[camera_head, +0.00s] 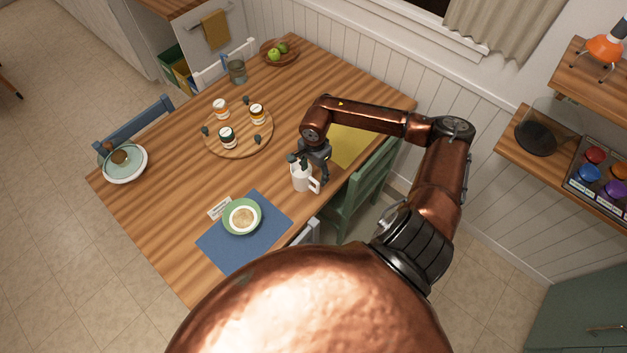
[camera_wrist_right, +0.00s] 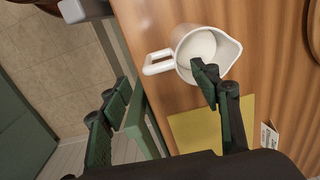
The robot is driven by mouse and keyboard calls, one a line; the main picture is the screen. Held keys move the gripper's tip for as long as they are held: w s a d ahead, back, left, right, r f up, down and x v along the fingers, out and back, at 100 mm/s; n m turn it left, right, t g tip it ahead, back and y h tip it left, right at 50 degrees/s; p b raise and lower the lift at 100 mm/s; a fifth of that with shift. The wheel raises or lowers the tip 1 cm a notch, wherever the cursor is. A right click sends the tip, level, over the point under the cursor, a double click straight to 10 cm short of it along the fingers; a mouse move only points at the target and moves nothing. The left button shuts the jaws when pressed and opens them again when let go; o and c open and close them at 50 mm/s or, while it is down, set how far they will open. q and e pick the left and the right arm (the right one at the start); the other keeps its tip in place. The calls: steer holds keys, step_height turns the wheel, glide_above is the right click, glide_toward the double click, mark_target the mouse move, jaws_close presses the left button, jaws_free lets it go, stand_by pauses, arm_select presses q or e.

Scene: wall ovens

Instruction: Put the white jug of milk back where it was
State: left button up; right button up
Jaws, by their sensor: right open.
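The white jug of milk (camera_head: 302,178) appears to stand upright on the wooden table near its right edge, between the blue mat and the yellow mat. Its handle points right in the head view. My right gripper (camera_head: 310,160) is just above the jug, fingers downward. In the right wrist view its fingers (camera_wrist_right: 162,84) are spread apart. One finger overlaps the jug's rim and the other is on the handle side, beyond the table edge. The jug (camera_wrist_right: 203,48) shows white milk inside; its handle is ahead of the gap. Contact cannot be told. My left gripper is not seen.
A yellow mat (camera_head: 352,145) lies behind the jug, partly under my arm. A green chair (camera_head: 368,187) stands against the right edge. A round wooden board (camera_head: 262,139) carries several jars. The table between board and jug is clear.

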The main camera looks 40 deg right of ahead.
steer(key=shift+r, duration=1.3)
